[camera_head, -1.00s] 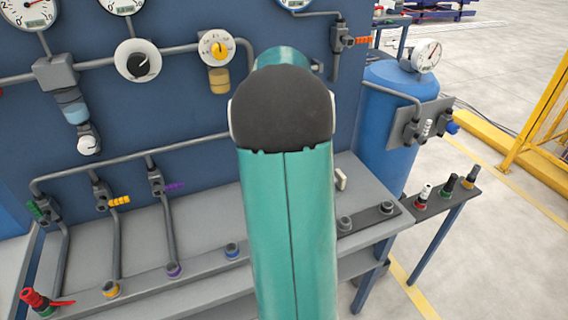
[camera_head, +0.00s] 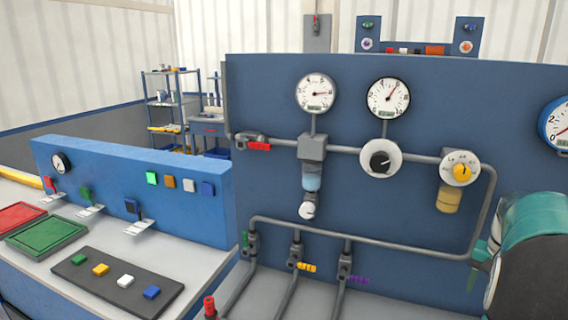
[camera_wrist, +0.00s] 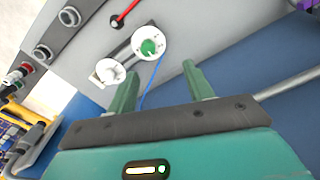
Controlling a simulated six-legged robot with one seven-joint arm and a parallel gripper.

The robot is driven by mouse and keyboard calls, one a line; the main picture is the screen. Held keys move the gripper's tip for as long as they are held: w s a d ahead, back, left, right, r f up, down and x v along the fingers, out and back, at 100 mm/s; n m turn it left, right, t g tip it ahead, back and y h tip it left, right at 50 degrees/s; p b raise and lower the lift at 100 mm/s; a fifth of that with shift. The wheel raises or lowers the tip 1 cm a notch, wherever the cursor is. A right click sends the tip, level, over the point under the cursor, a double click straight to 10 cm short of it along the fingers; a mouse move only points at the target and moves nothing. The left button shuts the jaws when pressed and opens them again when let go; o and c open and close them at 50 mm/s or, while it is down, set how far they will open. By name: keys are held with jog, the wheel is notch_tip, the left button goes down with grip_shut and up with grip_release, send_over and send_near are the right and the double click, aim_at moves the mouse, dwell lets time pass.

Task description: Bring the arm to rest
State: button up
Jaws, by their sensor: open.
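My gripper (camera_wrist: 159,69) shows in the wrist view with its two green fingers spread apart and nothing between them. It is above the grey bench top, beside a blue panel. Just beyond the fingertips are a round white piece with a green knob (camera_wrist: 149,45) and a smaller white knob (camera_wrist: 109,72); I cannot tell whether a finger touches them.
A blue panel (camera_head: 400,225) carries gauges, pipes and valves. At left stands a bench with a red tray (camera_head: 18,217), a green tray (camera_head: 45,235) and a dark board (camera_head: 80,277) with coloured blocks. A strip with sockets (camera_wrist: 42,52) shows in the wrist view.

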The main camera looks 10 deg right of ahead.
jog(key=a+r+n+t, duration=0.1)
jog(key=a+r+n, duration=0.15)
jog(key=a, duration=0.85)
jog(key=a+r+n+t, duration=0.15)
jog(key=a+r, duration=0.25)
jog(key=a, duration=0.6)
jog(key=s+a+f+n+t, duration=0.1)
jog(key=s+a+n, duration=0.2)
jog(key=a, duration=0.5)
jog(key=s+a+f+n+t, duration=0.1)
jog(key=s+a+n, duration=0.2)
jog(key=s+a, duration=0.3)
jog(key=a, duration=0.3)
jog(key=shift+a+t, duration=0.15)
jog(key=shift+t, duration=0.2)
jog(key=c, duration=0.3)
jog(key=shift+c, duration=0.2)
jog(key=shift+d, duration=0.2)
